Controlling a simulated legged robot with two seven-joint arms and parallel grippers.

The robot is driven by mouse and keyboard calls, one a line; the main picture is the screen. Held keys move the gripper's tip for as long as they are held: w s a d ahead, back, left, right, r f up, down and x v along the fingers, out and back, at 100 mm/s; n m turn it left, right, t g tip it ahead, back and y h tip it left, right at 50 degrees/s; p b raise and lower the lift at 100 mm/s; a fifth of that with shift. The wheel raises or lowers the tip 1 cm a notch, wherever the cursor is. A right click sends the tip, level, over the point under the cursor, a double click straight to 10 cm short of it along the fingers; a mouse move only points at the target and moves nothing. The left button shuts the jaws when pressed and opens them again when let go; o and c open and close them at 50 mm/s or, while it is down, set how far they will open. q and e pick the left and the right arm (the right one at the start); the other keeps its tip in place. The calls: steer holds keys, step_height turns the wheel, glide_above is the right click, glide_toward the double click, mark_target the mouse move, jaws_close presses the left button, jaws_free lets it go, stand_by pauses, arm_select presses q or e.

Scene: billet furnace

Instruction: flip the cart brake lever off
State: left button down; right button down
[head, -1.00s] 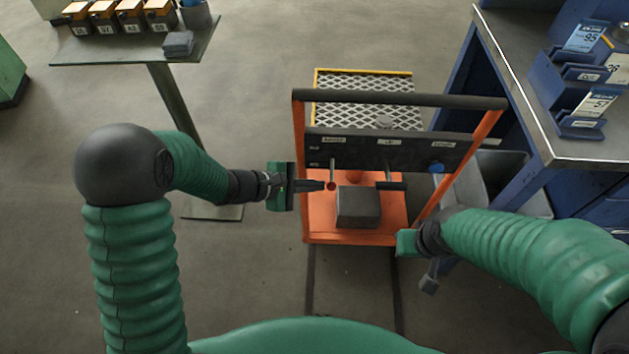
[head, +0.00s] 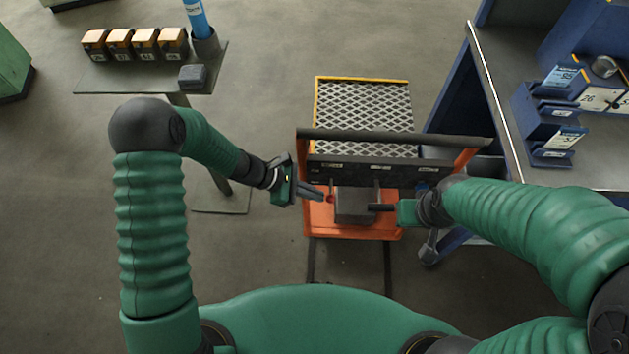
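The orange cart (head: 318,216) stands in front of me with a dark control panel (head: 346,170) under its handle bar (head: 400,139). A thin lever with a red knob (head: 329,198) hangs below the panel's left part. The panel labels are too small to read. My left gripper (head: 322,194) points right, its fingertips close beside the red knob; I cannot tell if they touch it or how far they are open. My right gripper (head: 370,207) points left, its dark fingers by the right side of a grey block (head: 351,203) on the cart; its opening is unclear.
A mesh platform (head: 365,105) with a yellow edge lies beyond the handle. A blue workbench (head: 495,100) with bins is at the right. A small table (head: 120,80) with several orange boxes stands at the upper left. Floor between the table and cart is clear.

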arm_select(q)
step_height(320, 180, up, 2)
steer(key=shift+s+p, duration=0.1)
steer(key=shift+p, duration=0.45)
steer(key=shift+f, duration=0.15)
